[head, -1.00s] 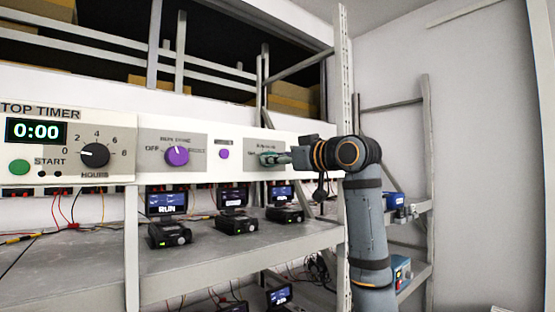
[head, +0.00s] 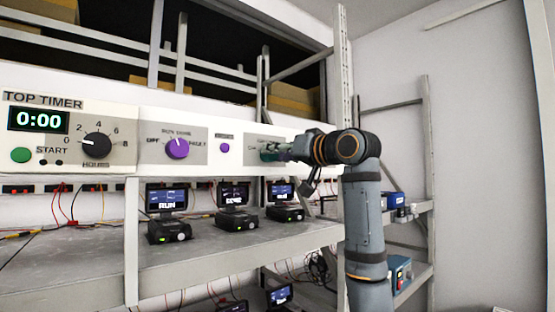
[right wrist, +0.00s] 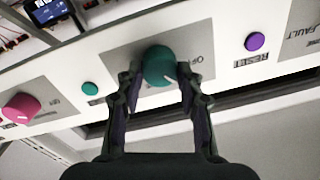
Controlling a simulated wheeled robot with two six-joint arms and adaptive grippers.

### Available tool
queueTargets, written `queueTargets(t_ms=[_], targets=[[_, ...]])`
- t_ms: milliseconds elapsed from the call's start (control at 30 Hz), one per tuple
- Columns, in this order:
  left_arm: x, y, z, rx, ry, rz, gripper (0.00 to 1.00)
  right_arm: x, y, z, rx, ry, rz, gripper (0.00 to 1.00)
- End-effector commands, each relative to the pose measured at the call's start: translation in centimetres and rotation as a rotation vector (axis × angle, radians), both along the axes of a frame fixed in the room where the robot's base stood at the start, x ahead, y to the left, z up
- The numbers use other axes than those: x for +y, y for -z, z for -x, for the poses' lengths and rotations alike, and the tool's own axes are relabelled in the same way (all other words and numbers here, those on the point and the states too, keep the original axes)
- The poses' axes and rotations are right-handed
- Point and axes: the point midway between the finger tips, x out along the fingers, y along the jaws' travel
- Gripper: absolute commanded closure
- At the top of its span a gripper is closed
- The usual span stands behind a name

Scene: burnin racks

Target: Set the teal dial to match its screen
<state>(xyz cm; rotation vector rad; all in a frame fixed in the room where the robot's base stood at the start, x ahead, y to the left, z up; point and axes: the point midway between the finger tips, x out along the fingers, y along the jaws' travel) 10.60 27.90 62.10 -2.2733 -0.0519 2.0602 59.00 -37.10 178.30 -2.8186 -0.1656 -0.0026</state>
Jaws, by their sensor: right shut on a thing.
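The teal dial (right wrist: 159,62) sits on a grey plate between my right gripper's fingers (right wrist: 160,82) in the right wrist view, which sees the panel upside down. The fingers are shut on its two sides. Its white pointer mark shows on the picture's lower right side of the knob. An OFF label is beside it. In the head view the teal dial (head: 268,151) is partly hidden by my right gripper (head: 277,153). Below it stands a small screen (head: 280,191), whose text is too small to read. My left gripper is not in view.
A purple dial (head: 177,148) and a purple button (head: 224,148) are left of it, past them the black timer dial (head: 96,146). A pink dial (right wrist: 20,108) and a teal button (right wrist: 90,88) show in the wrist view. A rack post (head: 343,110) stands right.

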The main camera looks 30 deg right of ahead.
Motion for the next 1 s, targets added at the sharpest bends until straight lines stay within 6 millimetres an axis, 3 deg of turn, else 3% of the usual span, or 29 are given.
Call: queueTargets(t_ms=[1000], targets=[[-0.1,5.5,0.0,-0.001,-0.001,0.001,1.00,0.0,0.5,0.0,0.073,0.000,-0.894,0.94]])
